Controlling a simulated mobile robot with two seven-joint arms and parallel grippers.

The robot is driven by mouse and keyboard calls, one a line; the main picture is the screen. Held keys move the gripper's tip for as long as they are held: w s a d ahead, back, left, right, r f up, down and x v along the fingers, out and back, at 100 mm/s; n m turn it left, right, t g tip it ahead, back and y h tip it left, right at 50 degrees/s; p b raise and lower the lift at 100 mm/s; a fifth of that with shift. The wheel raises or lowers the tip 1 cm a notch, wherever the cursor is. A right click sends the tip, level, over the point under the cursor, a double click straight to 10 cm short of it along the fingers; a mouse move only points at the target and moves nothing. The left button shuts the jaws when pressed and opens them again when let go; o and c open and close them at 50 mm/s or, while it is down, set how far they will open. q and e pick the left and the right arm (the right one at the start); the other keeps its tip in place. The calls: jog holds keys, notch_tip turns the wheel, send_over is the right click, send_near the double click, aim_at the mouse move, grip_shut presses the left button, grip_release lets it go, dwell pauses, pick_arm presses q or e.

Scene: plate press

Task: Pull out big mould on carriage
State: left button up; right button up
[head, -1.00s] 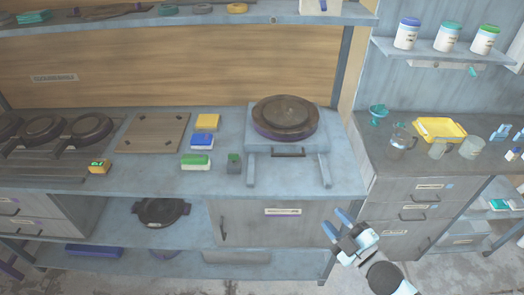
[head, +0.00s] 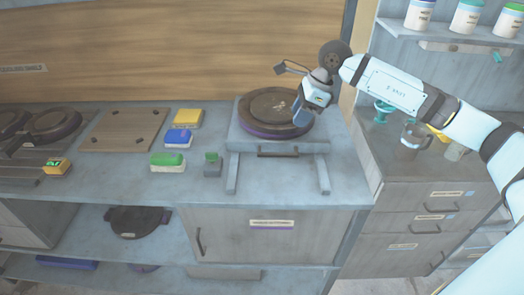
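The big mould (head: 262,106), a round dark brown disc with a purplish lower rim, lies on the pale blue carriage (head: 240,140). The carriage stands on the bench, with a dark bar handle (head: 278,154) on its front and two rails reaching toward the bench's front edge. My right gripper (head: 302,122) comes in from the right and overlaps the mould's right side in the head view. Its blue finger end hides part of the mould; contact is unclear, and the finger gap cannot be made out. The handle is clear of the gripper. My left gripper is not in view.
Left of the carriage are a small grey block with a green top (head: 212,165), several coloured blocks and a brown board (head: 124,130). Black round moulds (head: 50,125) lie farther left. A side counter with a glass mug (head: 413,140) stands right. The bench front before the carriage is clear.

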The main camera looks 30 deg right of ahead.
send_near(279, 149)
jog(key=a+f, duration=0.1)
jog(key=f, duration=0.1)
jog(key=a+f, duration=0.2)
jog(key=s+a+f, duration=0.1)
jog(key=a+f, duration=0.1)
jog(key=shift+a+f, duration=0.15)
jog(key=shift+a, duration=0.1)
grip_shut()
